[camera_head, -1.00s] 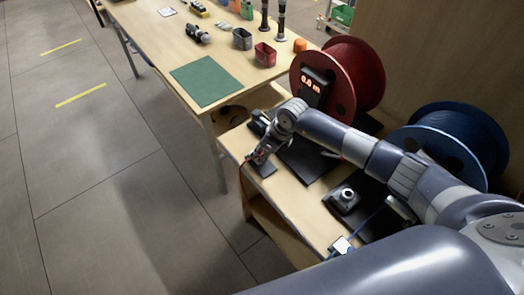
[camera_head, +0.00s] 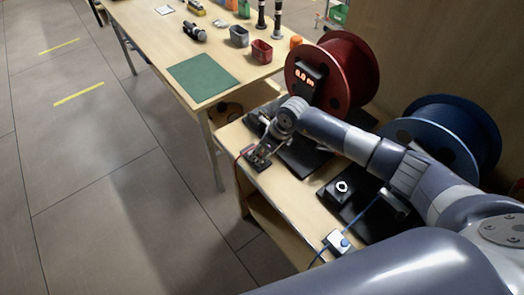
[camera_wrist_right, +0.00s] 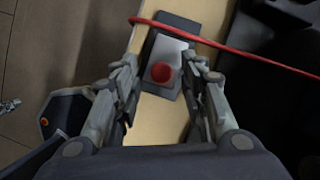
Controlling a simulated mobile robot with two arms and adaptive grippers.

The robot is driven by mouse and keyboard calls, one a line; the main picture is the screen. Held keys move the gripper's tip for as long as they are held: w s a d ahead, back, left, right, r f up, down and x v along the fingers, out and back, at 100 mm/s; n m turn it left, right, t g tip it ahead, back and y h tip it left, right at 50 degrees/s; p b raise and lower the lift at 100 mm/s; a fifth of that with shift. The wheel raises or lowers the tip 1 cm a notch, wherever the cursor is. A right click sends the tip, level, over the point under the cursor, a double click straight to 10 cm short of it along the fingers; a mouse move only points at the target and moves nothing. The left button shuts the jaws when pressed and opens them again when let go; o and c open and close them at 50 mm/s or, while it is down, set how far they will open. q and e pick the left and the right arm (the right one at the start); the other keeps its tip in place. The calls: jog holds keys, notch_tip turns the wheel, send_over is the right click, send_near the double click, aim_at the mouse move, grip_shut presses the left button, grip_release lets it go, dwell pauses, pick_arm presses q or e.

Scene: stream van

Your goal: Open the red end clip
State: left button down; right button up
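The red end clip (camera_wrist_right: 168,49) is a pale metal plate with a round red knob (camera_wrist_right: 162,73), on a dark base on the wooden bench. A red cable (camera_wrist_right: 232,48) runs across the clip in the right wrist view. My right gripper (camera_wrist_right: 163,85) is open, one finger on each side of the knob, with a gap visible on both sides. In the head view my right gripper (camera_head: 266,150) is over the clip (camera_head: 257,161) near the bench's front edge and partly hides it. My left gripper is not in view.
A red cable reel (camera_head: 352,68) with a lit display (camera_head: 305,76) and a blue reel (camera_head: 452,135) stand behind my right arm. A blue-knobbed clip (camera_head: 338,242) sits nearer on the bench. A table with a green mat (camera_head: 202,77) and cups stands beyond.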

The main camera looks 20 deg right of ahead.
jog(key=shift+s+d+r, duration=0.15)
jog(key=shift+d+r, duration=0.1)
jog(key=shift+r, duration=0.2)
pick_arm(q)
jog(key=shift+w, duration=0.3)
pick_arm(e)
jog(key=v, duration=1.1)
jog(key=shift+s, duration=0.2)
